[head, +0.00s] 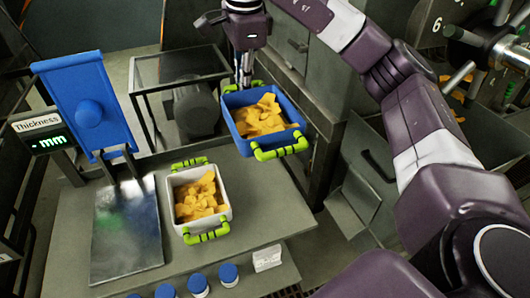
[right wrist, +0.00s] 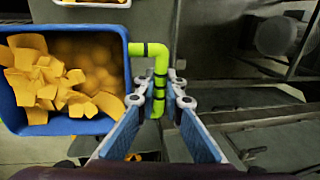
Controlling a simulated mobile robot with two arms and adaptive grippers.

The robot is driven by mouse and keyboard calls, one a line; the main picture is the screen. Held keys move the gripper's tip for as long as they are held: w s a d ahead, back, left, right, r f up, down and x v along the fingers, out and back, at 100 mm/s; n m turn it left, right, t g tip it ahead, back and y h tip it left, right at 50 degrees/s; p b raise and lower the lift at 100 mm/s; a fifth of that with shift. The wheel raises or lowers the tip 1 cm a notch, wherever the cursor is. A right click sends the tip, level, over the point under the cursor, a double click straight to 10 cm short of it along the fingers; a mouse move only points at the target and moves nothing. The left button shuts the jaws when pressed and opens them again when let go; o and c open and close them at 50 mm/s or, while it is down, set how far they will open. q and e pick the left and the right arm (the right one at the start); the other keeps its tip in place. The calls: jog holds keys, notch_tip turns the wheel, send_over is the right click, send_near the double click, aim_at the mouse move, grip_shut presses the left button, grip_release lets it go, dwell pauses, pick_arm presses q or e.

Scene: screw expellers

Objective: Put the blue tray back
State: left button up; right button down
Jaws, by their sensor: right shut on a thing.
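The blue tray (head: 236,130) is full of yellow chips and has green handles at its two ends. In the head view it is at the back right of the grey table, apparently held in the air over the table's edge. My right gripper (head: 243,80) is shut on its far green handle. In the right wrist view, my right gripper (right wrist: 158,98) has its fingers on both sides of the green handle (right wrist: 160,62), with the blue tray (right wrist: 62,128) to the left. My left gripper is not in view.
A white tray (head: 205,222) with yellow chips stands on the grey table (head: 270,215). A blue thickness gauge (head: 75,95) and metal plate (head: 127,230) are to the left. Several blue-capped jars (head: 228,273) line the front. Machinery (head: 490,50) stands at the right.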

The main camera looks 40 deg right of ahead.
notch_tip(320, 180, down, 14)
jog(key=shift+r+p, duration=0.1)
jog(key=shift+p, duration=0.2)
notch_tip(320, 180, down, 2)
jog(key=shift+f+p, duration=0.4)
jog(key=shift+f, duration=0.95)
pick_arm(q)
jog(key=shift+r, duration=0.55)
pick_arm(e)
jog(key=c, duration=2)
grip_release()
jog(key=shift+c, duration=0.2)
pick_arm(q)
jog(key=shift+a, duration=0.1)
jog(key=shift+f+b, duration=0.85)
pick_arm(e)
notch_tip(320, 180, up, 12)
jog(key=s, duration=0.2)
jog(key=shift+a, duration=0.25)
jog(key=shift+f, duration=0.1)
